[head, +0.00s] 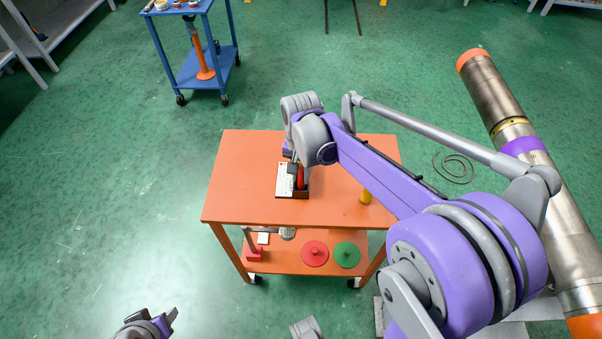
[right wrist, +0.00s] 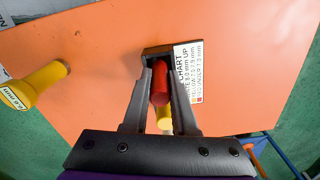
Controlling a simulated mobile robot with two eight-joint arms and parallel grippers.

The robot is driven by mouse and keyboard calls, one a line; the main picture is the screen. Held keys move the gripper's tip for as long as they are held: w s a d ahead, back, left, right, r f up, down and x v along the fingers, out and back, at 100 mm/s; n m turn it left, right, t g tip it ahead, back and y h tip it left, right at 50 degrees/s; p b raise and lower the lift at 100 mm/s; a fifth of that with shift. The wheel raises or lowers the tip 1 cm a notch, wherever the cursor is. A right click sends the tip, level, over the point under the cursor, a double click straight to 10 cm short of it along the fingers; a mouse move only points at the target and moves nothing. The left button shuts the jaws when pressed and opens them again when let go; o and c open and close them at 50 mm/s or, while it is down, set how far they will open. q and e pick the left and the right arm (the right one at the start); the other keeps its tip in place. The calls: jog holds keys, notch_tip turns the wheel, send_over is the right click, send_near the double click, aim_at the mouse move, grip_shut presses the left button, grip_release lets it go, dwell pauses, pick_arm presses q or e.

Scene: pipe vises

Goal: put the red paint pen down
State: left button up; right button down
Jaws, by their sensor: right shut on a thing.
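The red paint pen (head: 301,177) is at a dark holder with a white chart card (head: 284,182) on the orange cart top. In the right wrist view the red pen (right wrist: 160,80) is between the two fingers of my right gripper (right wrist: 160,72), which is shut on it. The dark holder (right wrist: 157,50) lies just beyond the fingertips. I cannot tell whether the pen touches its base. A yellow part (right wrist: 164,118) shows below the red one, between the fingers. My left gripper (head: 172,317) is at the bottom edge, away from the cart; its jaw opening is unclear.
A yellow cylinder (head: 365,196) stands on the orange cart top (head: 240,200), right of the holder. Red (head: 314,253) and green (head: 347,254) discs lie on the lower shelf. A large metal pipe (head: 495,90) is at the right. A blue cart (head: 190,70) stands farther back.

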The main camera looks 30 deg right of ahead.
jog(key=c, duration=0.7)
grip_release()
jog(key=shift+f, duration=0.1)
jog(key=shift+r, duration=0.35)
notch_tip(320, 180, up, 11)
jog(key=shift+f+p, duration=0.2)
jog(key=shift+p, duration=0.55)
jog(key=shift+r, duration=0.35)
jog(key=shift+s+a+r, duration=0.1)
jog(key=shift+s+a, duration=0.05)
jog(key=shift+s, duration=0.05)
jog(key=s+a+f+n+t, duration=0.2)
jog(key=s+a+f+n, duration=0.1)
jog(key=s, duration=0.5)
jog(key=s+a+f+n+t, duration=0.3)
jog(key=s+f+n, duration=0.3)
jog(key=s+f, duration=0.2)
jog(key=shift+s+a+f, duration=0.2)
jog(key=shift+a, duration=0.05)
